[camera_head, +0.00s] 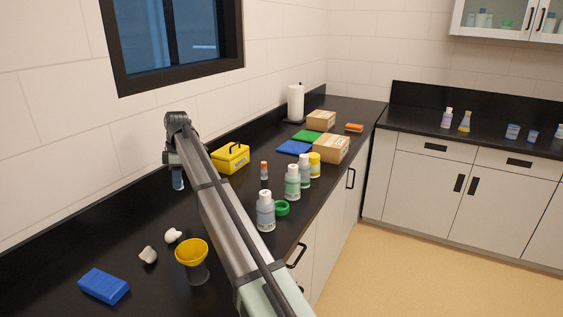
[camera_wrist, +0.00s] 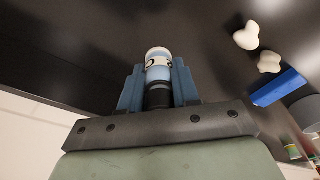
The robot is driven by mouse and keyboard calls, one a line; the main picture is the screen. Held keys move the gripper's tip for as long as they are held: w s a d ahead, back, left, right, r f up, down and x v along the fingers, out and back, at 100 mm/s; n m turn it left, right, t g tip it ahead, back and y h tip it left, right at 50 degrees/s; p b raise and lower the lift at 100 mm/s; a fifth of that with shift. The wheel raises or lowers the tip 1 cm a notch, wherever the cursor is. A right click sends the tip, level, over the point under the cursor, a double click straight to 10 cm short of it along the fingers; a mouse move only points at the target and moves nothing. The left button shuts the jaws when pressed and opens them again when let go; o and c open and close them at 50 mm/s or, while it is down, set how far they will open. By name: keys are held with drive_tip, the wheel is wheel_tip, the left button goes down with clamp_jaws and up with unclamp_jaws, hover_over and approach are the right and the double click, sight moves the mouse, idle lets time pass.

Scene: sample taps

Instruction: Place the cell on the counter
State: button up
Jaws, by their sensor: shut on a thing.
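The cell (camera_wrist: 158,70) is a small cylinder with a white end, a light blue band with a dark mark and a black lower part. My gripper (camera_wrist: 157,84) is shut on it, with a blue finger on each side in the wrist view. In the head view my gripper (camera_head: 178,182) points down over the back of the black counter (camera_head: 140,215), near the wall. The cell cannot be made out in the head view. How far it is from the counter is hard to tell.
A yellow case (camera_head: 231,158), a small orange-topped bottle (camera_head: 264,170) and several bottles stand right of my gripper. A yellow funnel (camera_head: 192,252), white lumps (camera_head: 148,255) and a blue block (camera_head: 104,286) are nearer. Bare counter lies left of my arm.

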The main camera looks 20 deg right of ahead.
drive_tip(key=w+d+m+t+h, duration=0.1)
drive_tip(key=w+d+m, duration=0.3)
drive_tip(key=d+m, duration=0.75)
drive_tip(key=w+d+m+t+h, duration=0.1)
drive_tip(key=w+d+m, duration=0.45)
drive_tip(key=d, duration=1.05)
drive_tip(key=shift+m, duration=0.5)
drive_tip(key=shift+s+f, duration=0.15)
drive_tip(key=shift+f, duration=1.45)
drive_tip(key=shift+s+f, duration=0.15)
drive_tip(key=shift+f, duration=1.4)
drive_tip(key=shift+s+f, duration=0.15)
drive_tip(key=shift+f, duration=1.45)
drive_tip(key=shift+f, duration=0.15)
drive_tip(key=o, duration=1)
drive_tip(key=shift+o, duration=0.2)
wheel_tip(320, 180, up, 12)
drive_tip(key=s, duration=0.2)
